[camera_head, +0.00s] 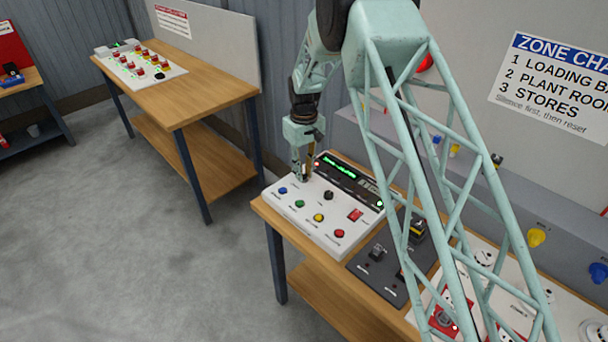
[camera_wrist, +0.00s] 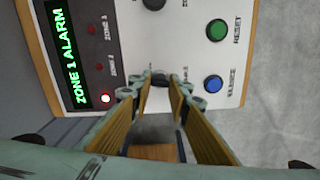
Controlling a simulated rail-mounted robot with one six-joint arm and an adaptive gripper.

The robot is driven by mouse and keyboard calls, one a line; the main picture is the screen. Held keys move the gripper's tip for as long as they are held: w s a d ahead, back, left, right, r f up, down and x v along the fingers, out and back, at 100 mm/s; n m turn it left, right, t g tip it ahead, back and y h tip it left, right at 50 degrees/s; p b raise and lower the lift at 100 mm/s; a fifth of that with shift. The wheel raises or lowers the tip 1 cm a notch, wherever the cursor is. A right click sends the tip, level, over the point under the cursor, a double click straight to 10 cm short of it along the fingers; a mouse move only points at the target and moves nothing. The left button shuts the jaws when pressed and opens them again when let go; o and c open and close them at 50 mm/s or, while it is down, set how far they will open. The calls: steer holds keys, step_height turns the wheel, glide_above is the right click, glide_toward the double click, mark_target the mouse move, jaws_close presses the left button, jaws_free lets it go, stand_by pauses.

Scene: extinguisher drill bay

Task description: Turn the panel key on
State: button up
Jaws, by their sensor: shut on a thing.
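The white alarm panel (camera_head: 322,228) lies on the wooden bench, with a lit green display that reads ZONE 1 ALARM in the wrist view (camera_wrist: 72,52). My gripper (camera_head: 302,177) points down at the panel's far left corner. In the wrist view my gripper (camera_wrist: 160,80) has its fingertips closed around a small dark piece at the panel key's place. The fingers hide most of it, so its turn angle cannot be told. The blue SILENCE button (camera_wrist: 213,85) and green RESET button (camera_wrist: 217,30) are beside the fingers, apart from them.
A black knob (camera_head: 328,195) and a red switch (camera_head: 355,215) sit on the panel. A dark grey switch box (camera_head: 377,270) lies to its right. A grey ledge and wall stand behind. Another bench (camera_head: 190,90) is at the left; open floor lies in front.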

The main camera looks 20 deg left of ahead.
steer(key=m+b, duration=0.2)
steer(key=m, duration=0.3)
steer(key=shift+m+b, duration=0.65)
steer(key=shift+m, duration=1.55)
steer(key=o, duration=0.9)
steer(key=shift+r, duration=0.1)
steer(key=shift+r, duration=5.95)
